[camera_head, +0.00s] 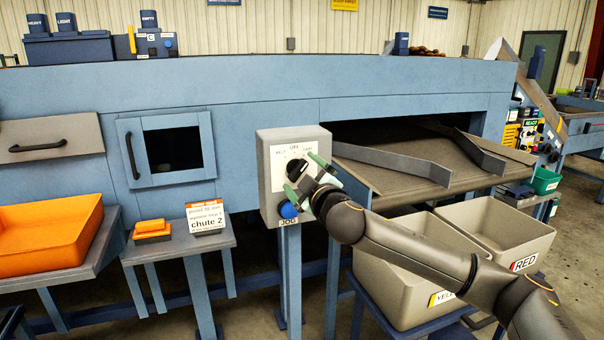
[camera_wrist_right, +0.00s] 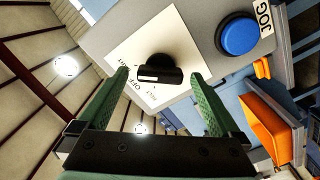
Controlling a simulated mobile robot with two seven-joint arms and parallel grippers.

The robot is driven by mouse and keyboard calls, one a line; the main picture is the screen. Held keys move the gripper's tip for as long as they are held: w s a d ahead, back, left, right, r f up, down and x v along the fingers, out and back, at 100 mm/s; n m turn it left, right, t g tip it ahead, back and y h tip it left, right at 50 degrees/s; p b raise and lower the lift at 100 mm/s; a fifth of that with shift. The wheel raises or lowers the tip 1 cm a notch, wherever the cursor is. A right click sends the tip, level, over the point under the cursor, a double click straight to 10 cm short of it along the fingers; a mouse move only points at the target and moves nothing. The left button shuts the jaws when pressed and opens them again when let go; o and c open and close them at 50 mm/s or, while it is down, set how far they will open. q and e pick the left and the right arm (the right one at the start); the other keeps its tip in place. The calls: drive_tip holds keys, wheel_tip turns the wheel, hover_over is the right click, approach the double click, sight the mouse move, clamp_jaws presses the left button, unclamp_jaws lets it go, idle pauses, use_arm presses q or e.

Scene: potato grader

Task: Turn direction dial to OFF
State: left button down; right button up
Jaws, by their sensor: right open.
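The direction dial (camera_head: 296,169) is a black knob on a white labelled plate of a grey control box (camera_head: 263,185). In the right wrist view the dial (camera_wrist_right: 159,70) shows a pale line on its grip, and the plate (camera_wrist_right: 125,62) carries lettering, partly readable as OFF. My right gripper (camera_head: 305,177) is at the front of the box, with green fingers. In the wrist view its open fingers (camera_wrist_right: 163,88) stand on either side of the dial, apart from it. The exact dial setting is hard to tell. My left gripper is not in view.
A blue JOG button (camera_head: 288,210) sits below the dial on the same box, near my right gripper. Grey bins (camera_head: 398,297) stand below the sloped chute at right. A small table (camera_head: 165,249) with an orange block and a chute 2 sign is at left.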

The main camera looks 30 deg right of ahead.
drive_tip(key=shift+c, duration=0.4)
drive_tip(key=c, duration=1.2)
drive_tip(key=shift+c, duration=0.2)
drive_tip(key=n+p, duration=0.3)
drive_tip(key=shift+r+n, duration=0.1)
drive_tip(key=shift+n, duration=0.2)
drive_tip(key=shift+n+p, duration=1.5)
drive_tip(key=shift+n, duration=0.5)
